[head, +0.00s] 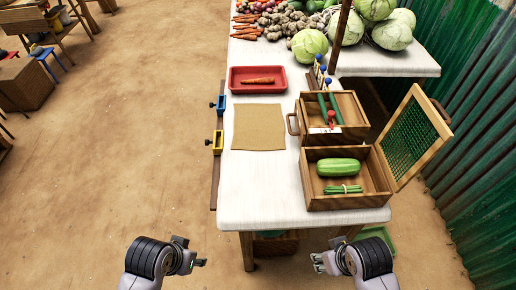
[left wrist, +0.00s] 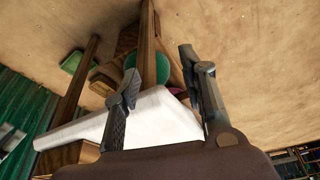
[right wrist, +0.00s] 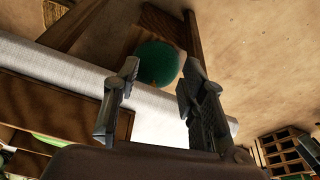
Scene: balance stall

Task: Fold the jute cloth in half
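The jute cloth (head: 258,127) is a tan square. It lies flat and unfolded on the white tabletop in the head view, left of the wooden boxes and below the red tray. My left gripper (head: 196,254) is in front of the table's near edge, left of the corner, and empty. In the left wrist view its two fingers (left wrist: 158,80) stand apart. My right gripper (head: 318,262) is also in front of the near edge, below the wooden boxes, and empty. In the right wrist view its fingers (right wrist: 158,82) stand apart. Neither gripper touches the cloth.
A red tray (head: 284,86) with a carrot lies beyond the cloth. A wooden box (head: 314,203) with a green squash and an open mesh lid (head: 405,135) stands at right, a second box (head: 355,133) behind it. Blue and yellow clamps (head: 217,142) sit at the left edge. White tabletop (head: 262,190) in front is clear.

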